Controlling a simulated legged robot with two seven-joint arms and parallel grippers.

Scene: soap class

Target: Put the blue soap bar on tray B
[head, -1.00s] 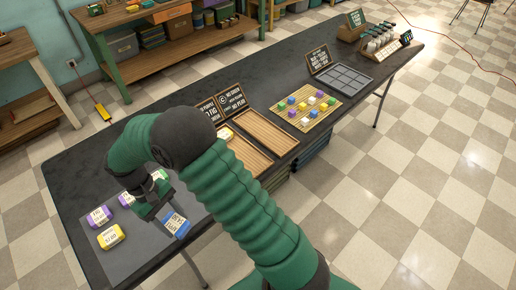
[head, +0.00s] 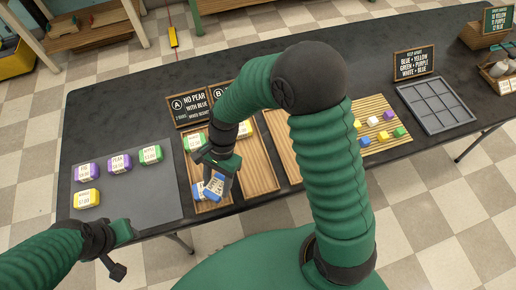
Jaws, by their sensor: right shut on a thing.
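The blue soap bar (head: 214,186) with a white label is tilted in my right gripper (head: 219,172), which is shut on it. The bar shows over the front part of tray A (head: 202,208), the left wooden tray. Another blue patch shows just left of it, low in tray A; I cannot tell its full shape. Tray B (head: 258,172), the wooden tray to the right of tray A, has a yellow bar (head: 245,129) at its back. My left gripper (head: 122,252) is open and empty at the lower left, in front of the grey mat.
Purple bars (head: 120,163), a green bar (head: 150,154) and a yellow bar (head: 87,198) lie on the grey mat (head: 140,200). A green bar (head: 194,142) sits in tray A. Signs (head: 188,109) stand behind the trays. My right arm hides part of the table. Tray B's front part is bare.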

